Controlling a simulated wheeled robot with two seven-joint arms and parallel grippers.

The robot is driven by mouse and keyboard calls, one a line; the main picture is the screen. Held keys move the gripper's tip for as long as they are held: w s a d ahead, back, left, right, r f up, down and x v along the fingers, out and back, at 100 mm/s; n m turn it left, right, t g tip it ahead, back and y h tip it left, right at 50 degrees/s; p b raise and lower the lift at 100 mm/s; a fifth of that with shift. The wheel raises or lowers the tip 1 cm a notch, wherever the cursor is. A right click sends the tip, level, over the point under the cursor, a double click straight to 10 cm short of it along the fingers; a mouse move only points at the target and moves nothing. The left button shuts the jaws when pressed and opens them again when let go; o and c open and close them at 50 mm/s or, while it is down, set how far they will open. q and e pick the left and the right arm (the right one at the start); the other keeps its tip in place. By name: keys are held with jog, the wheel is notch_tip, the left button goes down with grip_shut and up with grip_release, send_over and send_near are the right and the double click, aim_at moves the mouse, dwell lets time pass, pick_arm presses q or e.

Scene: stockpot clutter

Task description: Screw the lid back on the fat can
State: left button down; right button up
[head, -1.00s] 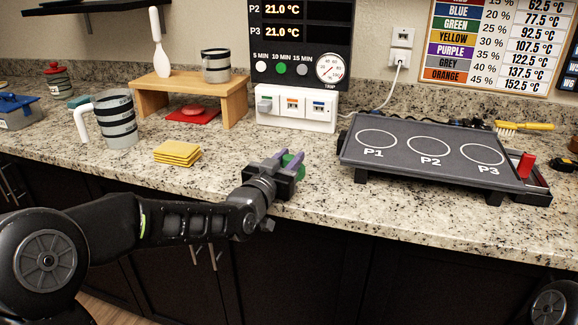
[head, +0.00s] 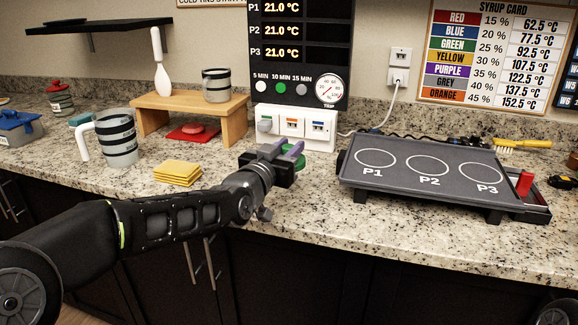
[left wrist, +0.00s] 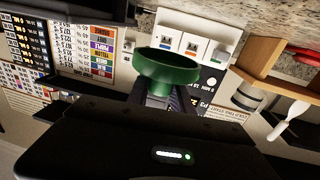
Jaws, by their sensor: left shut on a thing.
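My left gripper (head: 284,154), with purple fingers, is shut on a green round lid-like piece (head: 297,156). It holds it over the counter, in front of the white switch box. In the left wrist view the green piece (left wrist: 168,72) is a shallow round cup with a dark hollow side, and the fingers are mostly hidden behind it. I cannot tell which thing is the fat can. A can with a red lid (head: 60,98) stands at the far left back. A grey banded can (head: 216,86) stands on the wooden bench. My right gripper is not in view.
A banded pitcher (head: 117,140) and yellow sponges (head: 178,172) are left of my gripper. The wooden bench (head: 190,104) has a red pad (head: 192,132) under it. A hot plate (head: 400,180) fills the right. The counter (head: 300,215) is clear between sponges and hot plate.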

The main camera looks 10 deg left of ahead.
pick_arm(q)
notch_tip(320, 180, up, 2)
jog(key=shift+r, duration=0.1)
dwell(0.7)
